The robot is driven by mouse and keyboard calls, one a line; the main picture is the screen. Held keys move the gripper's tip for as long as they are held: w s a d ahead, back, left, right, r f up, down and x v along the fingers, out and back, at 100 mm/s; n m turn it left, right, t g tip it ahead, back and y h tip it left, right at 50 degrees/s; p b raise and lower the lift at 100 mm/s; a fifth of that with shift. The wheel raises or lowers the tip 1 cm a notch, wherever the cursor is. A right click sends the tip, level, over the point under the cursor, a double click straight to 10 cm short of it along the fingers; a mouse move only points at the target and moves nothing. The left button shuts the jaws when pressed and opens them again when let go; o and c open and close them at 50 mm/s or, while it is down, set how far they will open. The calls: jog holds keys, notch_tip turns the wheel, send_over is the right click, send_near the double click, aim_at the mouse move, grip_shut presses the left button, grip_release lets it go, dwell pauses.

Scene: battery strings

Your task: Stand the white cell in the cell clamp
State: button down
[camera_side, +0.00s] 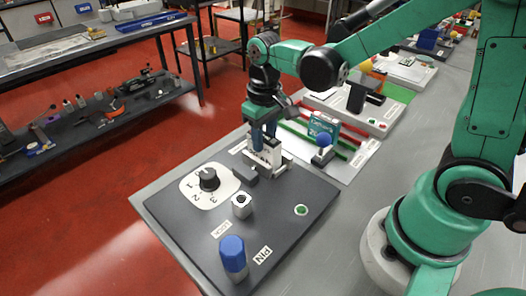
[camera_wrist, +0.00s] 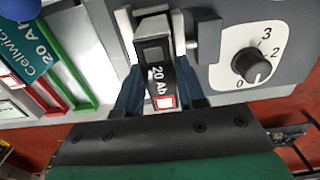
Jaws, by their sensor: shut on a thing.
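The white walls of the cell clamp (camera_wrist: 180,28) stand on both sides of the cell's far end. The cell appears between them; whether it touches the clamp's floor cannot be told.
A numbered dial (camera_side: 208,180), a white knob (camera_side: 241,204), a blue-capped pin (camera_side: 233,257) and a green button (camera_side: 301,210) stand on the panel. Behind the clamp are a teal box (camera_side: 322,126), a blue ball (camera_side: 324,139) and a tray with red and green strips (camera_side: 358,160).

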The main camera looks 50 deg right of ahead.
jog(key=shift+f, duration=0.2)
jog(key=shift+c, duration=2.2)
grip_release()
jog(key=shift+r, duration=2.8)
jog(key=shift+s, duration=0.1)
jog(key=s+t, duration=0.1)
jog(key=r+t, duration=0.1)
jog(key=s+t, duration=0.1)
jog(key=t, duration=0.1)
jog(key=shift+s+d+r, duration=0.3)
jog(key=shift+s+r, duration=0.05)
jog(key=s+t, duration=0.1)
jog(key=t, duration=0.2)
jog(key=shift+s+d, duration=0.15)
jog(key=shift+s, duration=0.05)
